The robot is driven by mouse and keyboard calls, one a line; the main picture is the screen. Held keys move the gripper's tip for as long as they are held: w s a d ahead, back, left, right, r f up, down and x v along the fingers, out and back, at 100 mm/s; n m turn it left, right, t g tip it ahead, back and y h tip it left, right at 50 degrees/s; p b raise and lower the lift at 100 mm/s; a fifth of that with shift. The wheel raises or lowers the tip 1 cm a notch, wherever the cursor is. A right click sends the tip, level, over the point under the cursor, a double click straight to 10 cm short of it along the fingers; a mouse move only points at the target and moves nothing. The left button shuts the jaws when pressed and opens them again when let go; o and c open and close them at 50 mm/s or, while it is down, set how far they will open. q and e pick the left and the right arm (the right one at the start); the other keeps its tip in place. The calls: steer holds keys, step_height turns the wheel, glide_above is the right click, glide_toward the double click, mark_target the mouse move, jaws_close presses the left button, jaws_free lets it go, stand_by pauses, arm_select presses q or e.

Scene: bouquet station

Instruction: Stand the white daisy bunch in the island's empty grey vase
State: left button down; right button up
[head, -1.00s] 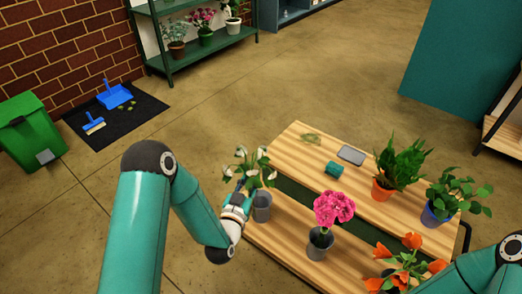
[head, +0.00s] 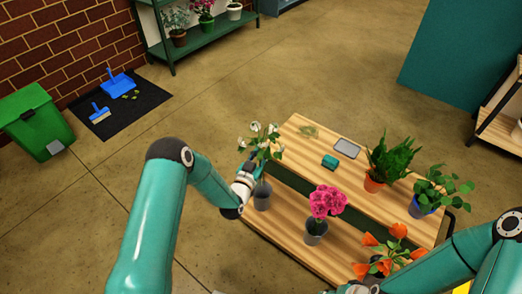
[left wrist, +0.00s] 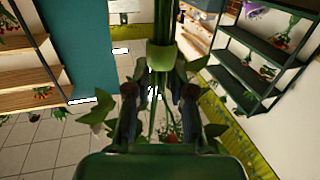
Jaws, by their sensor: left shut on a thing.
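The white daisy bunch (head: 263,136) has white blooms and green leaves. My left gripper (head: 250,170) is shut on its stems and holds it upright over the left end of the wooden island (head: 300,128). The grey vase (head: 262,196) stands just below the bunch; I cannot tell whether the stem ends are above its mouth or inside. In the left wrist view, the stems with a green band (left wrist: 162,55) run between the left fingers (left wrist: 160,105). My right arm reaches in at the lower right; its fingers are not clear near the orange flowers.
Another grey vase (head: 313,232) holds pink flowers (head: 327,201). Orange flowers (head: 390,252) stand near my right arm. A fern in an orange pot (head: 373,184), a plant in a blue pot (head: 420,207), a teal item (head: 329,162) and a grey tablet-like item (head: 346,148) are on the island.

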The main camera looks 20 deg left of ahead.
arm_select(q)
step_height(320, 180, down, 14)
steer(key=b, duration=1)
steer(key=shift+f, duration=0.2)
steer(key=shift+f+b, duration=0.55)
stand_by(1.0)
steer(key=c, duration=0.9)
jaws_free()
steer(key=shift+s, duration=0.15)
